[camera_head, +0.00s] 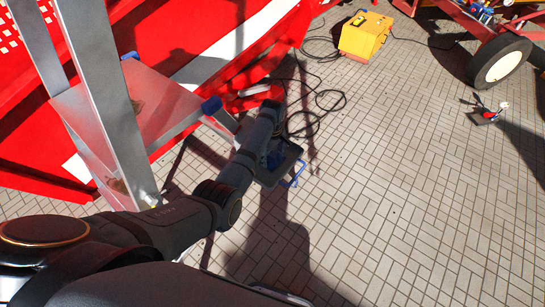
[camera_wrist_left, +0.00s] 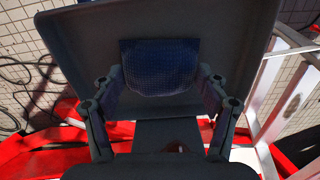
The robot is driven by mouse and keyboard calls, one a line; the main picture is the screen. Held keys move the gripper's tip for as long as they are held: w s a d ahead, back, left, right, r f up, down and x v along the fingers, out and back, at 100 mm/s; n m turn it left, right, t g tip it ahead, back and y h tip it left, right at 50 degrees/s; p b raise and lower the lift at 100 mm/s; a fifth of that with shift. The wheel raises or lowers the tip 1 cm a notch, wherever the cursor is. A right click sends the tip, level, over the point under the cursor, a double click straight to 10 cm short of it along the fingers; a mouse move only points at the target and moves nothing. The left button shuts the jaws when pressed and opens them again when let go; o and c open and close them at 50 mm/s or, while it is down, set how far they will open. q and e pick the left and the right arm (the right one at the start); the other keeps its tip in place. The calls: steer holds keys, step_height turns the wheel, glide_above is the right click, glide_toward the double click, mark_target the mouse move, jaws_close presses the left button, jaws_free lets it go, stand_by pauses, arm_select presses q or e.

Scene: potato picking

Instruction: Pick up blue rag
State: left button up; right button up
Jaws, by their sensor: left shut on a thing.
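The blue rag (camera_wrist_left: 160,65) shows in the left wrist view as a dark blue, fine-textured piece in front of a dark grey tray-like panel (camera_wrist_left: 235,40). My left gripper (camera_wrist_left: 160,85) has one finger at each side of it and is shut on it; the contact is in shadow. In the head view my left gripper (camera_head: 274,150) is beside the dark panel (camera_head: 283,165), and the rag cannot be told apart there. My right gripper is not in view.
A blue bent frame (camera_head: 295,176) is beside the panel. A red machine (camera_head: 40,130) with a metal ladder (camera_head: 105,90) stands at left. A black cable (camera_head: 325,100) runs over the paving. A yellow box (camera_head: 364,37) and a wheel (camera_head: 499,62) are further back.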

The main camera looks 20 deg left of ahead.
mark_target(271, 156)
arm_select(q)
steer(key=r, duration=0.3)
steer(key=shift+s+a, duration=0.2)
steer(key=shift+s, duration=0.05)
steer(key=s+a+r+p, duration=0.4)
steer(key=s+a+r, duration=0.2)
steer(key=s+r, duration=0.3)
steer(key=s, duration=0.2)
steer(key=shift+s+a+p, duration=0.3)
steer(key=shift+a, duration=0.1)
steer(key=shift+r, duration=0.1)
